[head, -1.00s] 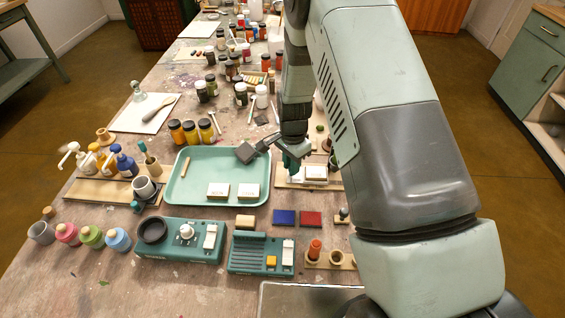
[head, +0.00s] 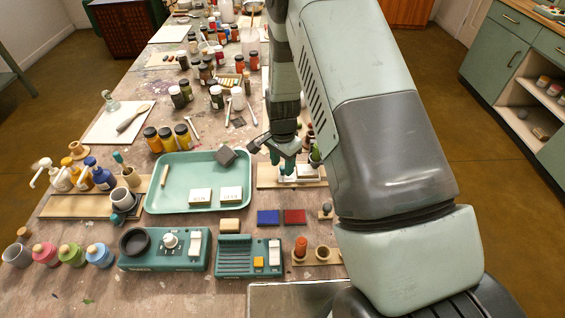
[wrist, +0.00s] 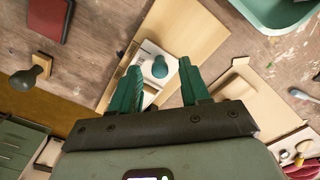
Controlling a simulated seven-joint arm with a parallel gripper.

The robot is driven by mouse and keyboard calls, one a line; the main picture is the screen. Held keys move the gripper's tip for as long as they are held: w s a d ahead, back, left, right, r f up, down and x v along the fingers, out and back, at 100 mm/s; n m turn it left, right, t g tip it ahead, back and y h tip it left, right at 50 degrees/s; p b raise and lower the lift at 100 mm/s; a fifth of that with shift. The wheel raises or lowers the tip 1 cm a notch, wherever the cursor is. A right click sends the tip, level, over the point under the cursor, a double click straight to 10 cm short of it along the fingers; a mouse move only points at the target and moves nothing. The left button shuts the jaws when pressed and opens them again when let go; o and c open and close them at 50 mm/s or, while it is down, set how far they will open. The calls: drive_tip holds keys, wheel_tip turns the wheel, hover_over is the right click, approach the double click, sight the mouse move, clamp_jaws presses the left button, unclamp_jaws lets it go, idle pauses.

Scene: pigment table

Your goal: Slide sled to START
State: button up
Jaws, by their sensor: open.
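The sled (wrist: 152,76), a white block with a round teal knob (wrist: 160,67), sits on a pale wooden track board (wrist: 185,35) in the wrist view. My gripper (wrist: 160,75) is open, its two teal fingers apart on either side of the knob, with a gap to each. In the head view my gripper (head: 288,163) is over the wooden track board (head: 268,177) right of the tray, and its fingers partly hide the sled (head: 306,171). I cannot read a START mark in either view.
A mint tray (head: 172,205) with two white blocks lies left of the board. Blue (head: 268,217) and red (head: 294,216) pads lie in front of it, with teal devices (head: 165,250) nearer. Several jars (head: 183,138) stand behind the tray.

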wheel_tip(320, 180, up, 10)
drive_tip(key=shift+r, duration=0.25)
idle(0.5)
drive_tip(key=s+d+r+n+t, duration=0.15)
drive_tip(key=s+r, duration=0.25)
drive_tip(key=r, duration=0.7)
drive_tip(key=s+d+r+n+t, duration=0.1)
drive_tip(key=s+d+r+n, duration=0.3)
drive_tip(key=r, duration=0.7)
drive_tip(key=s+d+r+n+t, duration=0.1)
drive_tip(key=s+r, duration=0.3)
drive_tip(key=s, duration=0.5)
drive_tip(key=s+d+r+n+t, duration=0.2)
drive_tip(key=s+r+n, duration=0.1)
drive_tip(key=s, duration=0.7)
drive_tip(key=shift+d+r, duration=0.25)
drive_tip(key=shift+r, duration=0.25)
